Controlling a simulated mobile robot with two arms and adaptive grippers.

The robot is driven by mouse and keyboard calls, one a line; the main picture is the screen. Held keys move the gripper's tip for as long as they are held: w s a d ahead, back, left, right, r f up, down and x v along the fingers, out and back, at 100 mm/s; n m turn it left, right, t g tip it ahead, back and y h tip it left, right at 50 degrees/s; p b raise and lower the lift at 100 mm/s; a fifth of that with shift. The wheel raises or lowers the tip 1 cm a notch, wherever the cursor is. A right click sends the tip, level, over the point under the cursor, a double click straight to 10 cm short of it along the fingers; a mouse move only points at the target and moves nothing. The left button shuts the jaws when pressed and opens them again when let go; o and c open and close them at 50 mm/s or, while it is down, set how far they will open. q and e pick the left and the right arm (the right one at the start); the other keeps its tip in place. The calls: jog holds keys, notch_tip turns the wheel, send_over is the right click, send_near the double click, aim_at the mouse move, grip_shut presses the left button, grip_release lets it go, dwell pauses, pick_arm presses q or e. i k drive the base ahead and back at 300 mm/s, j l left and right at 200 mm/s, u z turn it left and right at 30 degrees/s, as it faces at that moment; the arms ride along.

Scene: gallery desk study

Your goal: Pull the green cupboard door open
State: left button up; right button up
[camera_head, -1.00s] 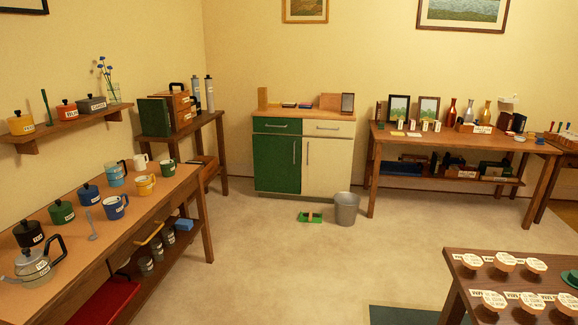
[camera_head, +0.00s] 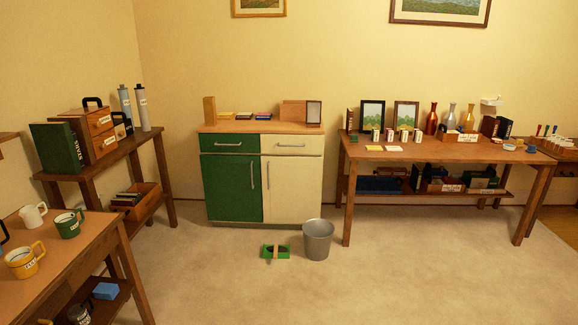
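The cupboard (camera_head: 262,223) stands against the back wall, near the middle of the head view. Its green door (camera_head: 225,188) is the lower left front and looks shut. The door has a vertical metal handle (camera_head: 251,175) near its right edge. Above it is a green drawer (camera_head: 229,144) with a horizontal handle. To the right are a cream door (camera_head: 293,191) with its own vertical handle and a cream drawer (camera_head: 290,144). Neither of my grippers shows in the view.
A grey bin (camera_head: 318,240) and a green tray with a brush (camera_head: 275,252) lie on the floor before the cupboard, towards its right. A table (camera_head: 446,150) stands right, a side table (camera_head: 143,142) left. Open carpet (camera_head: 220,285) lies in front.

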aim_at(232, 184)
jog(key=i+u, duration=0.25)
jog(key=i, duration=0.55)
jog(key=i+l+u, duration=0.2)
jog(key=i, duration=0.6)
